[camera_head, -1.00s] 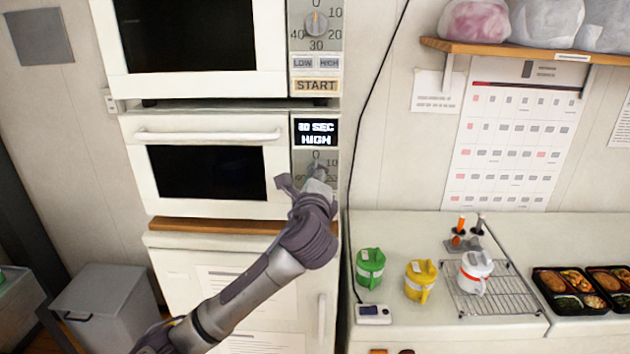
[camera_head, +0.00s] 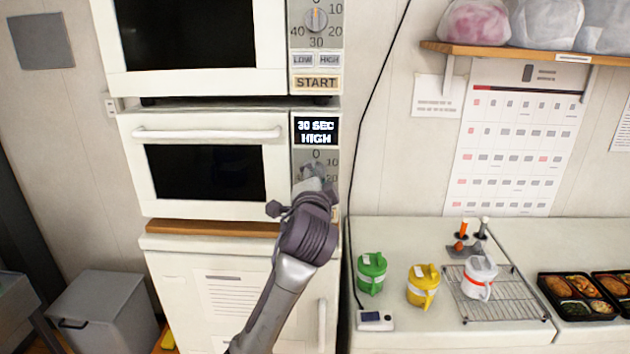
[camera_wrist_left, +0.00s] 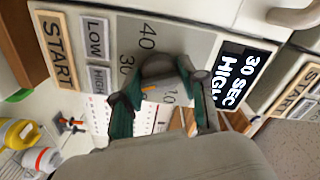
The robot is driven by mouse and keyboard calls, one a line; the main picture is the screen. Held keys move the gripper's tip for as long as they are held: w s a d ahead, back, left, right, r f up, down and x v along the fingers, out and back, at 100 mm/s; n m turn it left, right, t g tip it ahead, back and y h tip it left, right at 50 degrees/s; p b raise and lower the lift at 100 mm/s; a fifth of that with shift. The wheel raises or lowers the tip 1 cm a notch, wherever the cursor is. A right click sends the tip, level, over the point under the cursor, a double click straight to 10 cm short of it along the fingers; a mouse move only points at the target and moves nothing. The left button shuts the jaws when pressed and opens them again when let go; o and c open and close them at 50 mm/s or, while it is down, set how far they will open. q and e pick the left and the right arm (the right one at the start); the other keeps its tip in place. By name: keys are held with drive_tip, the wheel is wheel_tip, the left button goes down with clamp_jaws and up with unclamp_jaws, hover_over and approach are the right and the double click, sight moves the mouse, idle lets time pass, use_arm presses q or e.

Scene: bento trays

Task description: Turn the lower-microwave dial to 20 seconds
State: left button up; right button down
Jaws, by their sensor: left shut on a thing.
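The lower microwave (camera_head: 210,130) is white, with a dark window and a door that is closed. Its display (camera_head: 316,132) reads 30 SEC HIGH, and the display also shows in the left wrist view (camera_wrist_left: 238,78). My left gripper (camera_head: 312,182) is at the lower-microwave dial, mostly covering it in the head view. In the left wrist view its fingers (camera_wrist_left: 165,95) are shut around the grey dial (camera_wrist_left: 160,72), which has an orange mark. The numbers 40 and 30 show beside the dial. My right gripper is not in view.
The upper microwave (camera_head: 270,85) stands directly above, with its own dial (camera_head: 316,19). On the counter to the right are green (camera_head: 371,272) and yellow (camera_head: 422,285) cups, a white cup (camera_head: 479,276) and a wire rack (camera_head: 512,300). A black cable hangs beside the microwaves.

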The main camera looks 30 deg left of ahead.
use_arm(q)
drive_tip(key=n+b, duration=0.1)
drive_tip(key=n, duration=0.5)
drive_tip(key=shift+f, duration=0.2)
drive_tip(key=shift+n, duration=0.3)
drive_tip(key=o, duration=1.1)
drive_tip(key=shift+o, duration=0.2)
drive_tip(key=v, duration=1.2)
drive_tip(key=shift+r, duration=0.1)
